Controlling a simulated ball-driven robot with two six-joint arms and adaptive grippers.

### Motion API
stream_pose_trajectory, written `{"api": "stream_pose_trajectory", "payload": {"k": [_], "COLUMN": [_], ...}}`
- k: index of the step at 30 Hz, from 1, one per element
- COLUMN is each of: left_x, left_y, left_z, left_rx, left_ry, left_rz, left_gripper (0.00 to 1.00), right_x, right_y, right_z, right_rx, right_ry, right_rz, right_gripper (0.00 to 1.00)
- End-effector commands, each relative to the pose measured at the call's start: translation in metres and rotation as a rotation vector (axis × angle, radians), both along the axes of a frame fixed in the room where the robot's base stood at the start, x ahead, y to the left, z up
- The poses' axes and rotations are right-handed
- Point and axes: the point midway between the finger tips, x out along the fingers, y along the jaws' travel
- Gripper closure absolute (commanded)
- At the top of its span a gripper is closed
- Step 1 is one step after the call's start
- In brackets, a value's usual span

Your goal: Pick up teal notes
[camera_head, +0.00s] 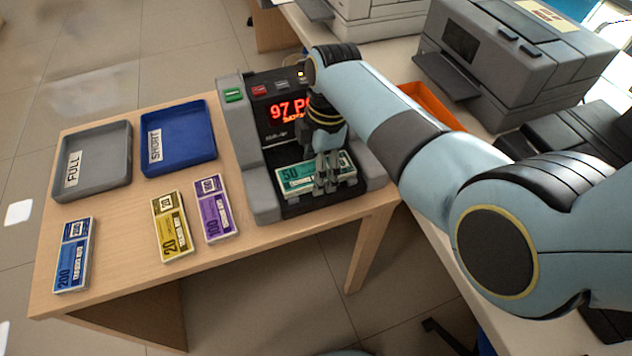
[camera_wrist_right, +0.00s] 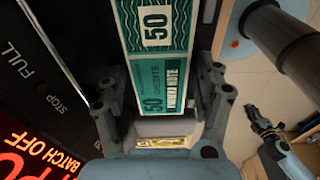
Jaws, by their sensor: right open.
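The teal notes (camera_head: 312,176), a strapped bundle marked 50, lie in the front tray of the note counter (camera_head: 250,160). In the right wrist view the teal notes (camera_wrist_right: 160,75) run up between the fingers. My right gripper (camera_head: 327,182) is open and points down over the bundle, hiding part of it. In the right wrist view my right gripper (camera_wrist_right: 165,95) has one finger on each side of the notes; contact is not clear. My left gripper (camera_wrist_right: 268,130) seems to show small at the right of that view, its jaws unclear.
A grey FULL tray (camera_head: 115,185) and a blue SHORT tray (camera_head: 197,165) stand empty on the left. Blue (camera_head: 73,255), yellow (camera_head: 171,226) and purple (camera_head: 215,208) bundles lie in front. An orange tray (camera_head: 430,102) and printer (camera_head: 510,60) are behind my right arm.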

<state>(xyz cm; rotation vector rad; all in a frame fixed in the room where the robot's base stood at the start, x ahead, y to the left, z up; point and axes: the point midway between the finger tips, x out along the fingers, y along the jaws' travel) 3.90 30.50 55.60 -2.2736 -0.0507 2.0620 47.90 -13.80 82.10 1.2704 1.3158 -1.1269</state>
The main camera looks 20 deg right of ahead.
Motion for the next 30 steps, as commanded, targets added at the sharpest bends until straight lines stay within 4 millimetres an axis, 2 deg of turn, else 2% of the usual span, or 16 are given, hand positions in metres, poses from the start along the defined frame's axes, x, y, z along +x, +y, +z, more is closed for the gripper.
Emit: {"api": "stream_pose_trajectory", "payload": {"k": [1,8,20,26,30], "left_x": [0.000,0.000,-0.001,-0.001,-0.001], "left_y": [0.000,0.000,0.000,0.000,0.000], "left_z": [-0.005,-0.002,-0.002,-0.002,-0.001], "left_rx": [0.000,0.000,0.000,0.000,0.000], "left_ry": [0.000,0.000,0.002,0.002,0.002], "left_rz": [0.000,0.000,0.000,0.000,0.000], "left_gripper": [1.00,1.00,1.00,1.00,1.00], "right_x": [0.000,0.000,0.001,0.000,0.001], "right_y": [0.001,0.001,0.001,0.001,0.001], "right_z": [-0.004,-0.001,-0.001,-0.001,0.007], "right_rx": [0.000,0.000,0.000,0.000,0.000], "right_ry": [-0.001,-0.001,-0.001,-0.001,-0.002], "right_rz": [0.000,0.000,0.000,0.000,0.000], "right_gripper": [0.31,0.32,0.84,0.84,0.84]}}
